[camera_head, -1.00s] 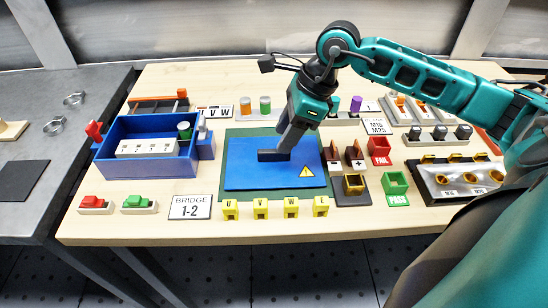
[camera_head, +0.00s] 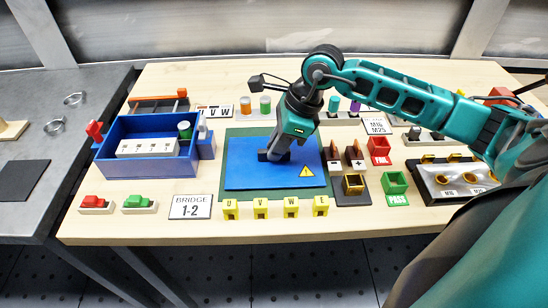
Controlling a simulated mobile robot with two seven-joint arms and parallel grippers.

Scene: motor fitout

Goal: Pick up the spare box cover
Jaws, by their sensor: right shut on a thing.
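The spare box cover (camera_head: 250,177) is a flat blue plate with a yellow warning triangle near its front right corner. It lies on a dark green mat (camera_head: 227,150) in the middle of the wooden table. My right gripper (camera_head: 273,157) reaches down over the cover's back middle and is shut on a dark raised part there, seemingly the cover's handle. The fingertips partly hide this part. The cover appears to rest flat on the mat; I see no clear gap under it. My left gripper is not in view.
A blue open box (camera_head: 150,168) with a white terminal block stands left of the mat. Yellow lettered blocks (camera_head: 261,208) line the front.

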